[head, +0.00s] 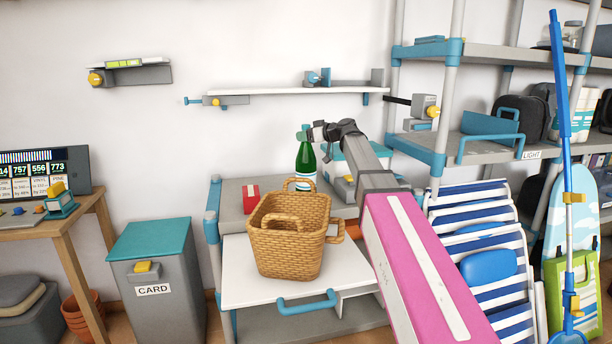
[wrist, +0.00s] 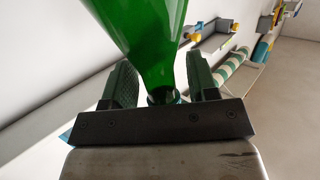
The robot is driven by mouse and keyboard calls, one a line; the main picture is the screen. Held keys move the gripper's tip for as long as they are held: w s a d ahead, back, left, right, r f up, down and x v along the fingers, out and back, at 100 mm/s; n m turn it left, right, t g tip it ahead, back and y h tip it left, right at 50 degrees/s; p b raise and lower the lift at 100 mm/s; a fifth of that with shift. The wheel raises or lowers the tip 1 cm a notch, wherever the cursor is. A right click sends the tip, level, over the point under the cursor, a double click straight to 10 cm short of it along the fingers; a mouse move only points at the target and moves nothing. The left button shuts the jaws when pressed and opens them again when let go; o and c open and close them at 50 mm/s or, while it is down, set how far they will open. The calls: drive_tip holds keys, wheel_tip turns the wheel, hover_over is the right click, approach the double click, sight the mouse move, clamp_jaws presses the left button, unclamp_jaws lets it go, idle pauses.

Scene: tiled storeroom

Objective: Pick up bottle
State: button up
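The green bottle (head: 305,158) with a pale label stands upright on the grey unit, behind the wicker basket; its base is partly hidden by the basket. My gripper (head: 306,134) is at the bottle's top, reaching in from the right. In the wrist view the green bottle (wrist: 155,40) runs with its neck between the two fingers of my gripper (wrist: 165,88), its mouth close to the palm. Narrow gaps show between the neck and each finger, so the gripper looks open around it.
The wicker basket (head: 287,238) stands on a white pulled-out board (head: 240,275) in front of the bottle. A red box (head: 251,198) is to the left and a teal-lidded box (head: 345,165) behind at right. A wall shelf (head: 290,91) hangs above.

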clamp_jaws()
drive_tip(key=shift+r, duration=0.2)
